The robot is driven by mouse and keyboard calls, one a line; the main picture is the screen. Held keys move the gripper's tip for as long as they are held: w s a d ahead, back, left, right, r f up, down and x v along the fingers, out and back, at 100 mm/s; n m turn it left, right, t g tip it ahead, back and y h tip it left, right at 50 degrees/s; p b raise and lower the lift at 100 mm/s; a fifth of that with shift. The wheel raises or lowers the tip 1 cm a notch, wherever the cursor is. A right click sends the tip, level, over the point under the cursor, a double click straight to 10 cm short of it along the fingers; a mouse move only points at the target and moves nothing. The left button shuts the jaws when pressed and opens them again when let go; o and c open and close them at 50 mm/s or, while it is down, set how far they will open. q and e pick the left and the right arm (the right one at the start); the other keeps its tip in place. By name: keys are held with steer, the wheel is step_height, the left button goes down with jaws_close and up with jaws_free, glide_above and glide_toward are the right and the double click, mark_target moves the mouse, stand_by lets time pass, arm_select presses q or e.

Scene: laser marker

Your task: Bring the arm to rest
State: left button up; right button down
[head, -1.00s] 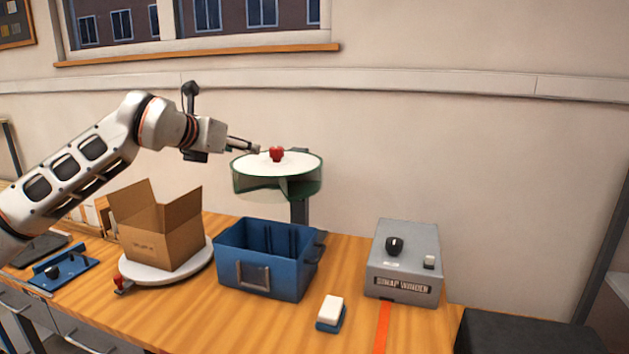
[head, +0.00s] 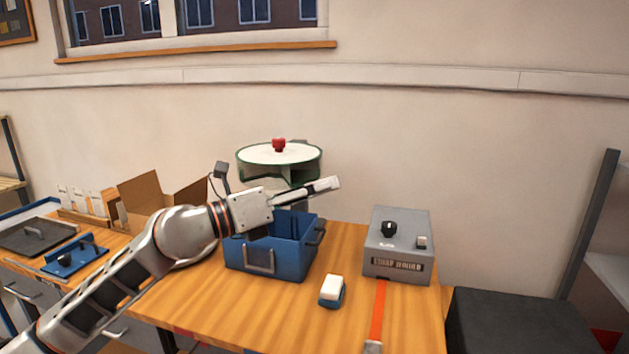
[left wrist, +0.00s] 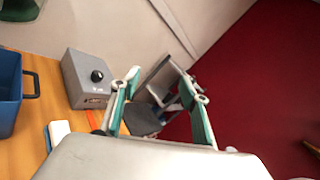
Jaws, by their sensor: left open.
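My left arm reaches in from the lower left in the head view. My left gripper (head: 318,188) is above the blue bin (head: 265,262), in front of the round green-rimmed stand (head: 280,155) with a red knob on top. In the left wrist view its two fingers (left wrist: 160,108) are spread apart with nothing between them. My right gripper is in neither view.
A grey box with a black knob (head: 400,245) stands at the right of the wooden table. A white and blue block (head: 332,290) and an orange strip (head: 378,312) lie before it. Blue and dark plates sit at the left. A black box (head: 515,322) stands beyond the right edge.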

arm_select(q)
steer(key=s+a+r+n+t+h, duration=0.2)
steer(key=s+a+n+t, duration=0.25)
steer(key=n+t, duration=0.2)
steer(key=a+f+n+t+y, duration=0.65)
steer(key=a+n+y, duration=0.45)
steer(key=n, duration=0.4)
steer(key=s+a+f+n+g+y, duration=0.35)
steer(key=a+f+n+y, duration=0.25)
steer(key=a+f, duration=0.3)
steer(key=s+a+f+n+g+y, duration=0.35)
steer(key=a+f+n+y, duration=0.25)
steer(key=f, duration=0.6)
steer(key=s+a+f+n+g, duration=0.1)
steer(key=s+a+f+g, duration=0.25)
steer(key=s+f, duration=0.6)
steer(key=s+a+f+g, duration=0.3)
steer(key=s+f+g, duration=0.2)
steer(key=s+f, duration=0.45)
steer(key=d+f+n+t+h, duration=0.1)
steer(key=d+f+t+h, duration=0.1)
steer(key=d+f, duration=0.4)
steer(key=w+d+f+n+t+h, duration=0.1)
steer(key=d+f+h, duration=0.4)
steer(key=d, duration=0.5)
steer(key=shift+d+f+n+t, duration=0.35)
steer(key=shift+f+n, duration=0.1)
steer(key=shift+n, duration=0.1)
